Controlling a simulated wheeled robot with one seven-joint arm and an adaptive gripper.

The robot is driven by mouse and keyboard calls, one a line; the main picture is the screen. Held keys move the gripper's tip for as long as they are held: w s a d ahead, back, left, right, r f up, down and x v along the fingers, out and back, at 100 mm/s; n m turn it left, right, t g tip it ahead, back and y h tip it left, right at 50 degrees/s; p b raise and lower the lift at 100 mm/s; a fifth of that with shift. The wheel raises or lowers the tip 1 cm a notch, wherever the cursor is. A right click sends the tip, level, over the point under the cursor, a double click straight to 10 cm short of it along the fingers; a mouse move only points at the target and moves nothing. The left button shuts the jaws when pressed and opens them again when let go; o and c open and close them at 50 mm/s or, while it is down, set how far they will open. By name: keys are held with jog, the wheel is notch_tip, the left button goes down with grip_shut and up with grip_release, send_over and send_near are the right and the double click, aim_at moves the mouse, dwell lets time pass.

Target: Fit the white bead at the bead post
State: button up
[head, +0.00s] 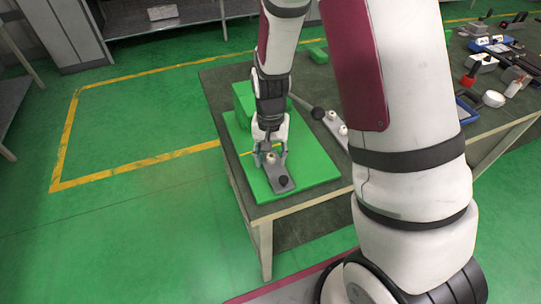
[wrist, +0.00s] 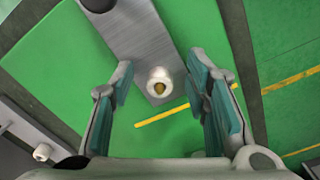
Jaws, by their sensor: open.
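A white bead (wrist: 159,76) sits at the near end of a flat grey metal bar (wrist: 133,32) in the wrist view. A brass-coloured tip, perhaps the bead post, shows in its opening; how far the bead is seated cannot be told. In the head view the bead (head: 271,158) appears small, between the fingertips. My gripper (wrist: 160,72) is open, its teal-padded fingers on either side of the bead with gaps visible. It also shows in the head view (head: 270,150), low over the bar (head: 274,174).
The bar lies on a green slab (head: 318,172) at the table's corner, with a dark knob (head: 284,182) at its other end. A green block (head: 243,97) stands behind. A second bar with white beads (head: 342,130) lies to the right. Tools (head: 490,62) crowd the far right.

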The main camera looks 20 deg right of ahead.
aim_at(271, 159)
notch_tip(271, 159, up, 12)
dwell(0.5)
dwell(0.3)
jog(key=s+r+n+t, duration=0.5)
jog(key=s+r, duration=1.2)
jog(key=s, duration=0.2)
jog(key=shift+s+d+r+n, duration=0.2)
jog(key=shift+d+r+n, duration=0.05)
jog(key=shift+d+n, duration=0.2)
